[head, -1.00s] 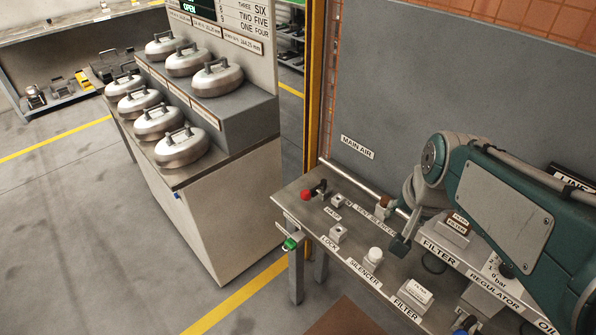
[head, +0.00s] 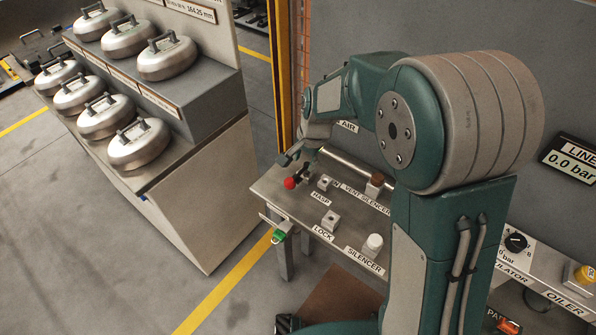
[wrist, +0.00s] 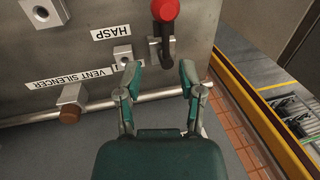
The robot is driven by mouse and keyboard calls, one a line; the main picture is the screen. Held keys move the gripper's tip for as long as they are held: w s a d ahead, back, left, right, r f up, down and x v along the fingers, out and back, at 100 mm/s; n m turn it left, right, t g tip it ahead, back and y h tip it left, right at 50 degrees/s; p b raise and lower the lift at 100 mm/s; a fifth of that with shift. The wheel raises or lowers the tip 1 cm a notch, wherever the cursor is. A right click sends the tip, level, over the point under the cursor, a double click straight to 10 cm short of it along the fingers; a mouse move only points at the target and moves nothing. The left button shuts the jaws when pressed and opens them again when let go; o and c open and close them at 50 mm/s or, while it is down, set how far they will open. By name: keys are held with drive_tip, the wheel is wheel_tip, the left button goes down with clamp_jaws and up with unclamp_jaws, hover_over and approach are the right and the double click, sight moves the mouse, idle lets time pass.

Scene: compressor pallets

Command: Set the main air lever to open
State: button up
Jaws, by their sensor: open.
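The main air lever has a red knob (head: 289,183) on a short black handle and sits at the left end of the grey valve bench (head: 266,190). In the wrist view the red knob (wrist: 165,9) is at the top edge, with the black handle (wrist: 167,38) running down to a metal fitting. My gripper (wrist: 160,72) is open and empty. Its fingertips are just below the handle's lower end in the picture, one to each side. I cannot tell whether they touch it. In the head view my gripper (head: 299,156) is just behind the knob, partly hidden by my arm.
The hasp block (head: 324,181), vent silencer (head: 374,184), lock block (head: 330,220) and white silencer knob (head: 373,244) stand right of the lever. A green item (head: 281,233) hangs at the bench's front left. A yellow post (head: 284,70) rises behind. A rack of metal pots (head: 140,144) stands left.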

sight(295, 177)
drive_tip(key=a+f, duration=0.1)
drive_tip(key=f, duration=0.3)
drive_tip(key=a+f, duration=0.1)
drive_tip(key=f, duration=0.1)
drive_tip(key=shift+w+a+f, duration=0.2)
drive_tip(key=shift+w+a, duration=0.15)
drive_tip(key=shift+w, duration=0.05)
drive_tip(key=shift+d+f, duration=0.15)
drive_tip(key=shift+d, duration=0.35)
drive_tip(key=c, duration=0.6)
drive_tip(key=shift+a, duration=0.25)
clamp_jaws()
